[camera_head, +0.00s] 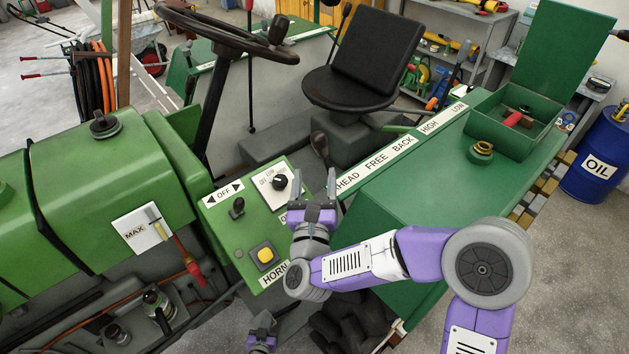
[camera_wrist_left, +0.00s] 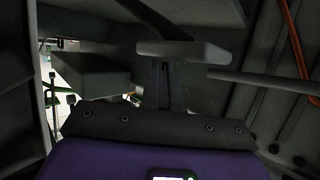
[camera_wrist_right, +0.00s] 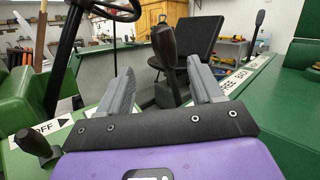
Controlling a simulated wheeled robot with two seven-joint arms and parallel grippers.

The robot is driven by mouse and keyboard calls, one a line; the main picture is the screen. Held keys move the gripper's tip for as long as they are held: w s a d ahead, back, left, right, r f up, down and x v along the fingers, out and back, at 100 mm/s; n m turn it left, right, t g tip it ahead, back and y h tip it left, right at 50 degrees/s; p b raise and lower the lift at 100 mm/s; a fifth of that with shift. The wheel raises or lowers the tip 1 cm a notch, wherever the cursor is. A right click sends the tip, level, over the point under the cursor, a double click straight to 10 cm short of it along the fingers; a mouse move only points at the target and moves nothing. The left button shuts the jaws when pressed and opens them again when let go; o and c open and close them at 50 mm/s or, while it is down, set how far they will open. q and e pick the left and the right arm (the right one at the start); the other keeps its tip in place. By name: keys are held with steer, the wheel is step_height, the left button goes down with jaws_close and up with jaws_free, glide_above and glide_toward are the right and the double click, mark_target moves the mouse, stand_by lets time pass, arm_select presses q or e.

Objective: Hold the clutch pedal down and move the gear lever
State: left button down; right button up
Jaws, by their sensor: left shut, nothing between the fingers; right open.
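The gear lever (camera_head: 320,146) has a dark knob and stands beside the strip lettered AHEAD, FREE, BACK, HIGH and LOW. My right gripper (camera_head: 331,178) is open just short of it. In the right wrist view the lever knob (camera_wrist_right: 164,45) shows upright beyond and between the spread fingers (camera_wrist_right: 163,85), apart from both. In the left wrist view a flat grey pedal pad (camera_wrist_left: 185,50), seemingly the clutch pedal, lies right at the tips of my shut left gripper (camera_wrist_left: 165,65). I cannot tell whether they touch. In the head view only my left wrist shows at the bottom edge.
The panel with the yellow horn button (camera_head: 265,255), rotary knob (camera_head: 279,182) and small lever (camera_head: 237,207) lies left of my right gripper. The steering wheel (camera_head: 222,37) and seat (camera_head: 366,60) are behind. A green fender (camera_head: 440,170) with an open toolbox is at right. A grey block (camera_wrist_left: 90,77) sits left of the pad.

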steer(key=shift+s, duration=0.1)
steer(key=v, duration=1.2)
arm_select(q)
step_height(320, 180, up, 10)
steer(key=w+d+p, duration=0.1)
steer(key=p, duration=0.7)
steer(key=shift+w+d, duration=0.2)
steer(key=shift+w, duration=0.05)
arm_select(e)
step_height(320, 180, up, 8)
stand_by(0.5)
arm_select(q)
steer(key=v, duration=0.7)
steer(key=shift+s, duration=0.35)
